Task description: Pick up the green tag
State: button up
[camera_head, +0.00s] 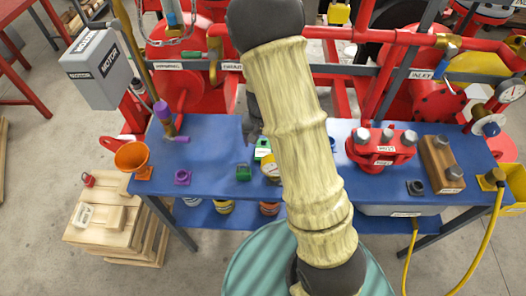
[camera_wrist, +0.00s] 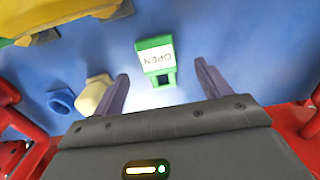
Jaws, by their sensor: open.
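The green tag (camera_wrist: 164,79) lies on the blue tabletop in the wrist view, with a white label reading OPEN, upside down in the picture, and a dark square opening at its lower end. My gripper (camera_wrist: 160,80) is open around empty space. Its two purple-grey fingers stand apart at the left and right of the tag's lower end, and no contact shows. In the head view a green piece with a white label (camera_head: 262,152) shows just left of my arm and appears to be this tag. My gripper is not clearly visible there.
A darker green block (camera_head: 244,173) and a small purple piece (camera_head: 182,177) sit on the blue table (camera_head: 215,150).

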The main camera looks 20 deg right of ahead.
aim_at(263, 150)
jog(key=f, duration=0.4)
jog(key=shift+w+d+f, duration=0.25)
jog(key=shift+w+f, duration=0.05)
jog(key=shift+f, duration=0.1)
jog(key=c, duration=1.1)
jog(key=shift+o, duration=0.2)
jog(key=shift+r, duration=0.15)
notch_tip(263, 150, up, 10)
